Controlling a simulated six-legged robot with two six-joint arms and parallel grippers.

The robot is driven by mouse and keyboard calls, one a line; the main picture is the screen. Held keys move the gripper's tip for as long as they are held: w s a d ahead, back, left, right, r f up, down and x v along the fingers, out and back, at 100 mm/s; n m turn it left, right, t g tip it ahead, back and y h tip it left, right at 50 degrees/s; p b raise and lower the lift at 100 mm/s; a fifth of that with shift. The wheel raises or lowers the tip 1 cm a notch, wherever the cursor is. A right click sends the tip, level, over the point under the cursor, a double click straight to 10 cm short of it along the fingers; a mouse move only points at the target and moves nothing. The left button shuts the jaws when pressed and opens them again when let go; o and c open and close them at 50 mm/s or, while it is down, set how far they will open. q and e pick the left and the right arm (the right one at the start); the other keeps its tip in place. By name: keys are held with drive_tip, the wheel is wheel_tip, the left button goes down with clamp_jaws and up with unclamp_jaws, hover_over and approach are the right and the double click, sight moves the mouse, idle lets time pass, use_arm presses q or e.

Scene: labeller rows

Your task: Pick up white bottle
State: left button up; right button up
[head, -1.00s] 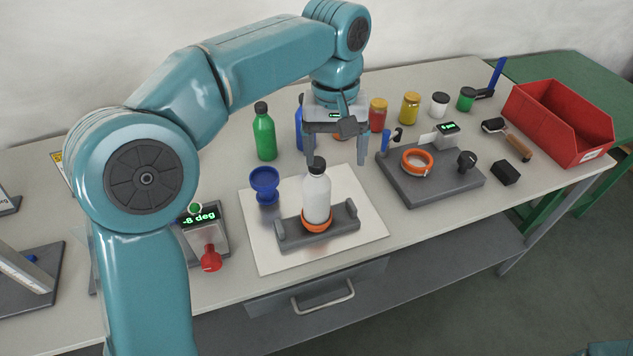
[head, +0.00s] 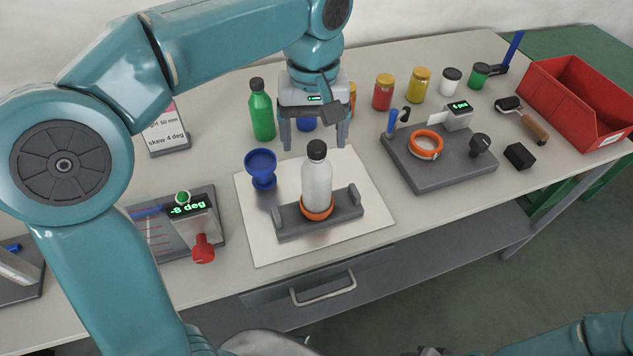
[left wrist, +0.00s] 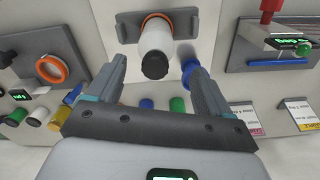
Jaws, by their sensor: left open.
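The white bottle (head: 317,180) with a black cap stands upright in an orange ring (head: 316,212) on a grey cradle (head: 289,225). In the left wrist view the bottle (left wrist: 158,42) shows from above, cap toward the camera, just beyond and between the finger ends. My left gripper (head: 314,146) is open and empty, fingers pointing down, behind the bottle at about cap height in the head view. It also shows in the left wrist view (left wrist: 158,72). My right gripper is not in view; only part of my right arm shows at the lower right.
A blue funnel-shaped cup (head: 261,167) stands left of the bottle on the pale metal sheet (head: 262,247). A green bottle (head: 262,112) and several jars stand behind. A grey station with an orange ring (head: 427,144) is to the right. A red bin (head: 571,105) is far right.

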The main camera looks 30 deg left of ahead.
sight(317, 147)
use_arm(q)
drive_tip(key=shift+s+d+f, duration=0.15)
drive_tip(key=shift+d+f, duration=0.05)
drive_tip(key=shift+f, duration=0.3)
drive_tip(key=f, duration=0.4)
drive_tip(key=shift+w+a, duration=0.1)
drive_tip(key=shift+w, duration=0.3)
drive_tip(key=shift+f, duration=0.4)
drive_tip(key=shift+s, duration=0.1)
drive_tip(key=shift+c, duration=0.4)
drive_tip(key=c, duration=1.3)
drive_tip(key=shift+r, duration=0.1)
